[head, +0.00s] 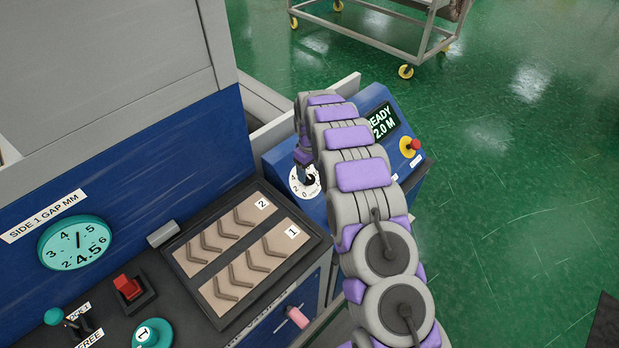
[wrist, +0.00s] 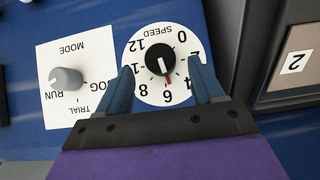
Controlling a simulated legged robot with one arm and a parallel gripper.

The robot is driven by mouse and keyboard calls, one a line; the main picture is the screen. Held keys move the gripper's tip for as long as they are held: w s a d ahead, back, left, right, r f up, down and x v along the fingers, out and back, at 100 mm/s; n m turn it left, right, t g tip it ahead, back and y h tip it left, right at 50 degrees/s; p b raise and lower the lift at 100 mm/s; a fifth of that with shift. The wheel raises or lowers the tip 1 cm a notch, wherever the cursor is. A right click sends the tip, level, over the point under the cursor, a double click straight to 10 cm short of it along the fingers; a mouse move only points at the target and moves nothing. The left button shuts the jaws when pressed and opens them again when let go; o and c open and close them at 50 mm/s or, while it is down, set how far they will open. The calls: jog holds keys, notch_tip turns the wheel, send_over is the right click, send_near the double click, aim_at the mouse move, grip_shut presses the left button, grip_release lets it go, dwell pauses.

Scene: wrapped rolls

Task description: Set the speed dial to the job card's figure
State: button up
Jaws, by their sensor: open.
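The speed dial (wrist: 160,58) is a black knob on a round white scale, upside down in the wrist view. Its white line and a red mark point about at the 6. In the head view the dial's white scale (head: 299,190) shows partly behind my arm. My gripper (wrist: 160,66) is open, its two blue fingers on either side of the knob. I cannot tell whether they touch it. A screen (head: 382,122) on the blue console reads "READY" and "2.0 M", partly covered by my arm. I see no job card in either view.
A grey mode knob (wrist: 66,79) sits beside the dial on a white plate. A red-topped button on a yellow base (head: 411,146) is on the console's right. A dark tray with chevron pads (head: 240,250) lies left of it. Green floor is open at right.

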aim_at(312, 177)
jog(key=shift+f, duration=1.8)
jog(key=shift+c, duration=0.4)
jog(key=c, duration=1)
jog(key=shift+m, duration=0.3)
jog(key=shift+w+d+m+g+y+p, duration=0.15)
jog(key=shift+m+g+y+p, duration=0.5)
jog(key=shift+m+y, duration=0.35)
jog(key=shift+d+m+g+y, duration=0.15)
jog(key=shift+m+g+y, duration=0.3)
jog(key=shift+m+y, duration=0.55)
jog(key=shift+d+f+m+y, duration=0.1)
jog(key=shift+m+y, duration=1)
jog(key=shift+m, duration=0.9)
jog(key=shift+g, duration=0.3)
